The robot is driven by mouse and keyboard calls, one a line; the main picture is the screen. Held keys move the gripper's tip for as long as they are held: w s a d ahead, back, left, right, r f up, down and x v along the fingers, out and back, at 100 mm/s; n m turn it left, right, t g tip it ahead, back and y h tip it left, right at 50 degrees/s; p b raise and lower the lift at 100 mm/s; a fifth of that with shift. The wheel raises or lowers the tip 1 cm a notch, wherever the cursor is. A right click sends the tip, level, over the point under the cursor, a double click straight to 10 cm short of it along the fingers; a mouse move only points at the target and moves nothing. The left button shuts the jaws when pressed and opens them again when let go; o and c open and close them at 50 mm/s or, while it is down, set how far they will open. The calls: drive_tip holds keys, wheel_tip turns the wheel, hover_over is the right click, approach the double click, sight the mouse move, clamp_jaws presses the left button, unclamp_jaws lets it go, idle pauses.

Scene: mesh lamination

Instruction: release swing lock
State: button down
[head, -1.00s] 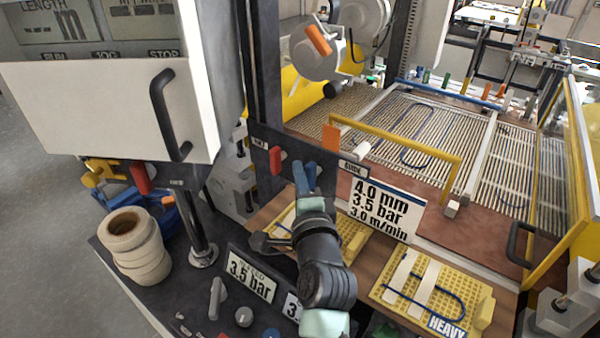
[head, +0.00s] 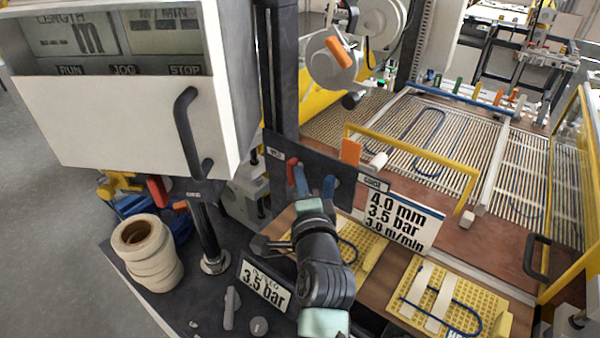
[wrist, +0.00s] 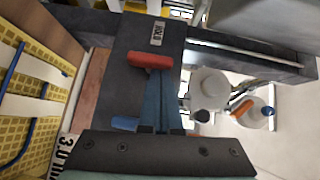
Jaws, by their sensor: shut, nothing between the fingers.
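A red handle (head: 292,171) sticks out of a dark upright panel (head: 345,185). A blue handle (head: 328,188) sits on the same panel, to the right. My gripper (head: 299,178) is shut and empty, its blue fingers pointing up at the red handle. In the wrist view the red handle (wrist: 150,60) lies across just beyond the fingertips (wrist: 153,78); I cannot tell whether they touch. The blue handle (wrist: 125,123) shows left of the fingers.
A white control box (head: 125,125) with a black grip overhangs at the left. A sign (head: 400,220) stands right of the panel. Yellow pegboards (head: 480,295) lie at the front right. Tape rolls (head: 147,250) stand at the left. A yellow bar (head: 420,155) crosses behind the panel.

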drive_tip(key=shift+a+r+n+g+p, duration=0.1)
drive_tip(key=shift+r+n+g+p, duration=0.4)
drive_tip(key=shift+p, duration=1)
